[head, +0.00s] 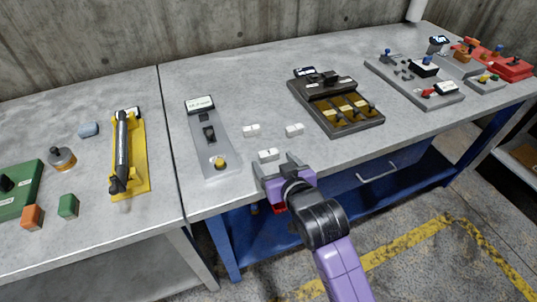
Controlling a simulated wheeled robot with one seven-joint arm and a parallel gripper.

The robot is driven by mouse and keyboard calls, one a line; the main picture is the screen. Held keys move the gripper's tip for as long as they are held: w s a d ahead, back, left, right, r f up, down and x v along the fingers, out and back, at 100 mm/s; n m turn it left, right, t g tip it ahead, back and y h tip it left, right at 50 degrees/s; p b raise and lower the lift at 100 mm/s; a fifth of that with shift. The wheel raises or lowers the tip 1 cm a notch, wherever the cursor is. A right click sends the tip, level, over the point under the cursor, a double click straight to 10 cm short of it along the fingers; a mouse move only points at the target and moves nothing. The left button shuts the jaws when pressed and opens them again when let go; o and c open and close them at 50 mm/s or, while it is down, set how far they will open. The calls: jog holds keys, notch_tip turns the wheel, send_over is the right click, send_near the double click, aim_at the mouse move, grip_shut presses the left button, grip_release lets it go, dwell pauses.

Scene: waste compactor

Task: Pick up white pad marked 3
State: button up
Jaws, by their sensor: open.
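Three small white pads lie on the grey bench: one at the back left (251,130), one at the right (294,129) and one nearest me (268,155). Dark marks show faintly on them, but they are too small to read, so I cannot tell which is marked 3. My gripper (276,165) is open at the bench's front edge, its two fingers pointing toward the nearest pad. That pad appears just beyond the fingertips. Nothing is seen between the fingers.
A grey switch panel (213,145) lies left of the pads. A dark box with several levers (336,100) stands to the right. Farther left is a yellow holder with a black cylinder (130,155). Bare bench surrounds the pads. A blue drawer (375,172) is below.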

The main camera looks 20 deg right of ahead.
aim_at(270, 157)
jog(key=x, duration=0.3)
jog(key=shift+w, duration=0.1)
jog(key=shift+d, duration=0.1)
jog(key=c, duration=1.4)
jog(key=shift+c, duration=0.2)
jog(key=shift+r, duration=0.2)
